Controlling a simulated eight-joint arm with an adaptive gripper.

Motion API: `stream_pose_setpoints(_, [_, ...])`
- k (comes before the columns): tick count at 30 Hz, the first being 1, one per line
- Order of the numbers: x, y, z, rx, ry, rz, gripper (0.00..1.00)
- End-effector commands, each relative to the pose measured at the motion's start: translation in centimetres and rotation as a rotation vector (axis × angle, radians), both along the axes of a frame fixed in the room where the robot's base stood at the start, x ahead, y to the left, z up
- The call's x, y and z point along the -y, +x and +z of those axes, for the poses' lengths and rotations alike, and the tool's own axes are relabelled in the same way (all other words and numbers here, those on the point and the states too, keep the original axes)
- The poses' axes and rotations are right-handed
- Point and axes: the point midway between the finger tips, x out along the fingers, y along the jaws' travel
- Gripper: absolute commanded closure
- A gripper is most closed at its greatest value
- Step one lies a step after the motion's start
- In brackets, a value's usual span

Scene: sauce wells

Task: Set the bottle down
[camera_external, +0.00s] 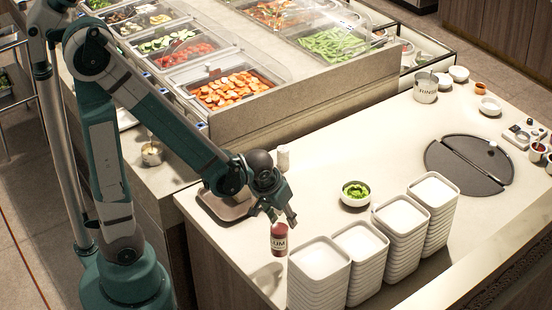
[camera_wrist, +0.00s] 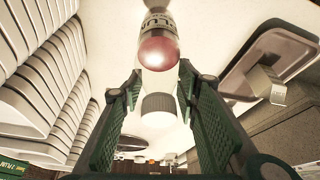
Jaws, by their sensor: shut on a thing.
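The bottle (camera_external: 279,240), dark red with a pale label, hangs below my gripper (camera_external: 282,217) in the external view, to the left of the white stacks. It looks roughly upright. A dark shadow lies on the counter (camera_external: 325,210) below and left of it; I cannot tell exactly how far its base is from the surface. In the wrist view the bottle (camera_wrist: 158,48) shows its label, red shoulder and pale ribbed cap between the two green finger pads. My gripper (camera_wrist: 160,90) is shut on the bottle near its cap end.
Several stacks of white square dishes (camera_external: 320,258) stand close to the bottle's right. A bowl of green food (camera_external: 355,192) is behind them. A tray (camera_external: 226,207) and a small white container (camera_external: 283,158) lie behind the gripper. The counter's front left edge is near.

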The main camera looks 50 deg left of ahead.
Motion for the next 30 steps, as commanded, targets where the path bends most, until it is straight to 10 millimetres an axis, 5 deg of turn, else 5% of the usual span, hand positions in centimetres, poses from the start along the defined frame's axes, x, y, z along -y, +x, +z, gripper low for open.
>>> stream_pose_setpoints(20, [0.0,0.0,-1.2,0.000,0.000,0.000,0.98])
stream_pose_setpoints(30, [0.0,0.1,-3.7,0.000,0.000,0.000,0.98])
